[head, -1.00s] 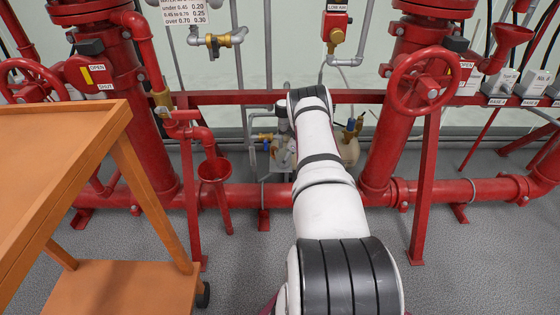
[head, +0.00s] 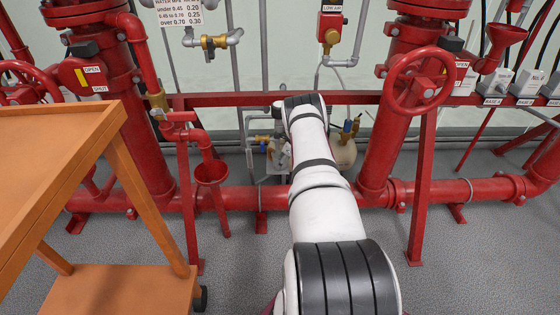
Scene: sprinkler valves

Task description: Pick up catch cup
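I cannot make out a catch cup for certain. A red funnel-shaped cup (head: 211,173) sits under a red downpipe left of my arm, fixed to the pipework. My white and black arm reaches forward over the floor and bends down at its far joint, beyond the red cross rail. My gripper is hidden behind my arm, so its fingers and anything in them do not show. Small grey and clear shapes (head: 274,155) show just left of the arm's far part, too small to identify.
An orange wooden trolley (head: 60,140) stands close on the left. Thick red pipes (head: 390,140) with a handwheel (head: 420,80) rise on the right. A low red pipe (head: 440,190) crosses behind my arm. Grey floor (head: 480,260) is clear at right.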

